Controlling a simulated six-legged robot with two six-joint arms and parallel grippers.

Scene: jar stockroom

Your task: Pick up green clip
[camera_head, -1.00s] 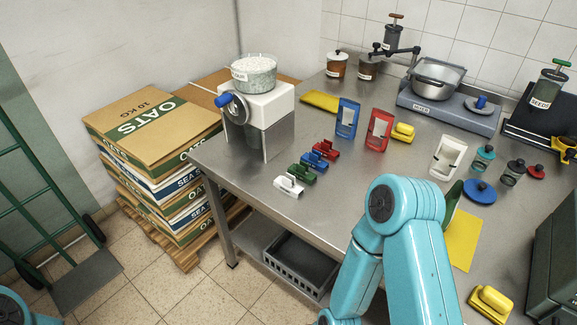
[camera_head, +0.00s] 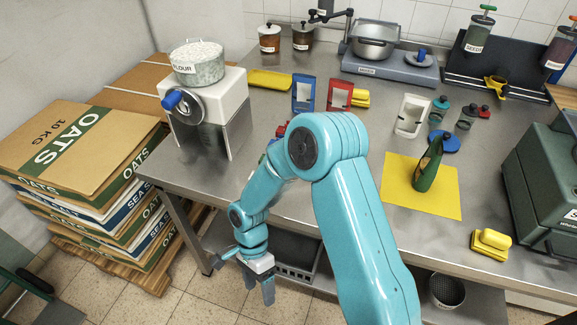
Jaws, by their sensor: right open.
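The green clip does not show now; my right arm covers the part of the steel table (camera_head: 320,205) where the clip row lies. Small parts of a red clip (camera_head: 281,130) and a blue clip (camera_head: 274,143) peek out at the arm's left edge. My right gripper (camera_head: 259,293) is open and empty. It points down in front of the table's front edge, below the tabletop, near a dark crate on the lower shelf. My left gripper is out of view.
Oats boxes (camera_head: 75,145) are stacked beside the table.

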